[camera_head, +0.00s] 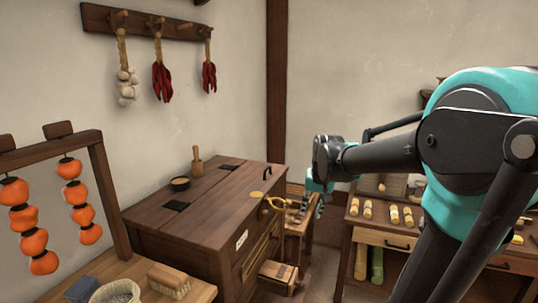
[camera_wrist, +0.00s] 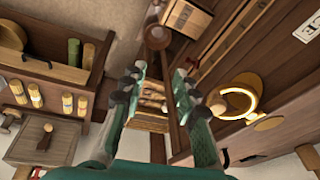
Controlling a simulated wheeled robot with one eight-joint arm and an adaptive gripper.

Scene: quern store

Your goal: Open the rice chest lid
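The rice chest (camera_head: 195,250) is a brown wooden chest near the middle of the head view, with a pale label on its front. Its lid (camera_head: 218,196) lies flat and shut, with black hinge plates on top. A brass ring (camera_head: 275,203) sits at the front edge beside a brass disc (camera_head: 257,194) on the top; the ring (camera_wrist: 240,95) also shows in the wrist view. My gripper (camera_wrist: 160,72) is open and empty, its two teal fingers apart. In the head view it hangs just right of the chest, apart from the ring.
A rack of orange persimmons (camera_head: 82,205) stands left. A brush (camera_head: 168,280) lies on the front-left table. A shelf unit (camera_head: 385,236) stands right, behind my arm.

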